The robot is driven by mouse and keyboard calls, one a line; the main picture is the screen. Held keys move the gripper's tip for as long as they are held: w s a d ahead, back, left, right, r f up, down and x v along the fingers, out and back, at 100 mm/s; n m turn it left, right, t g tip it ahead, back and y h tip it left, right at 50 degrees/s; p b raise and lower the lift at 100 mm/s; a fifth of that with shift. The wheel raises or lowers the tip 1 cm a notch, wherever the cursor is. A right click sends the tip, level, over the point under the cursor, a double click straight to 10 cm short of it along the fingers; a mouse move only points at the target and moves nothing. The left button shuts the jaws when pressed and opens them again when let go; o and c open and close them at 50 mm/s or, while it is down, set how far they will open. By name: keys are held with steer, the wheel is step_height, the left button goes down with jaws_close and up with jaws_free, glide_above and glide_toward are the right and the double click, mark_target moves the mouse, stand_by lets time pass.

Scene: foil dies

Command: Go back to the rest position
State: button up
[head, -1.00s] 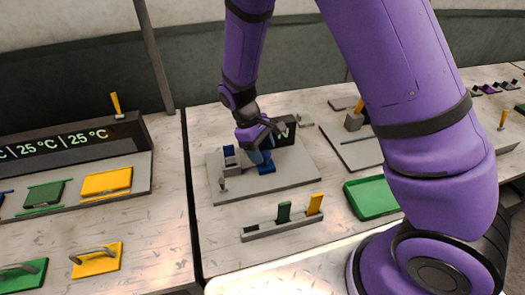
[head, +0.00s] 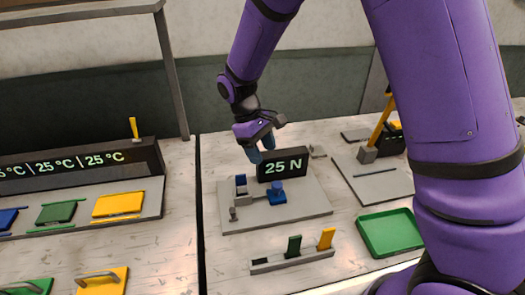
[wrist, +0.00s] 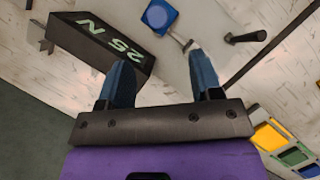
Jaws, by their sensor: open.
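My gripper (head: 261,152) is open and empty. In the head view it hangs above the back of a grey plate, just left of and in front of a black display (head: 283,163) reading "25 N". On the grey plate (head: 300,207) below stand a blue block (head: 277,192) and a small grey and blue fixture (head: 241,188). In the wrist view the two blue fingers (wrist: 161,82) stand wide apart with nothing between them. There the display (wrist: 100,45) is at upper left and the blue block (wrist: 160,16) is beyond the fingertips.
A slotted rack (head: 270,263) holds a green and a yellow piece in front of the plate. A green tray (head: 388,232) lies to the right. A long temperature display (head: 80,165) with coloured plates stands on the left table. A dark gap separates the two tables.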

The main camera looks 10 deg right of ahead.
steer(key=s+d+r+m+t+y, duration=0.2)
steer(key=s+d+r, duration=0.3)
steer(key=r, duration=0.4)
steer(key=s+d+r+m+t+y, duration=0.1)
steer(key=s+d+r+m+t, duration=0.15)
steer(key=d+r, duration=0.5)
steer(key=s+d+r+m+t, duration=0.2)
steer(key=s+r, duration=0.2)
steer(key=s, duration=0.4)
steer(key=s+d+r+m+t, duration=0.2)
steer(key=s+d+r, duration=0.1)
steer(key=s, duration=0.4)
steer(key=shift+s+d+r, duration=0.3)
steer(key=shift+s+r, duration=0.05)
steer(key=shift+r, duration=0.1)
steer(key=shift+m, duration=0.25)
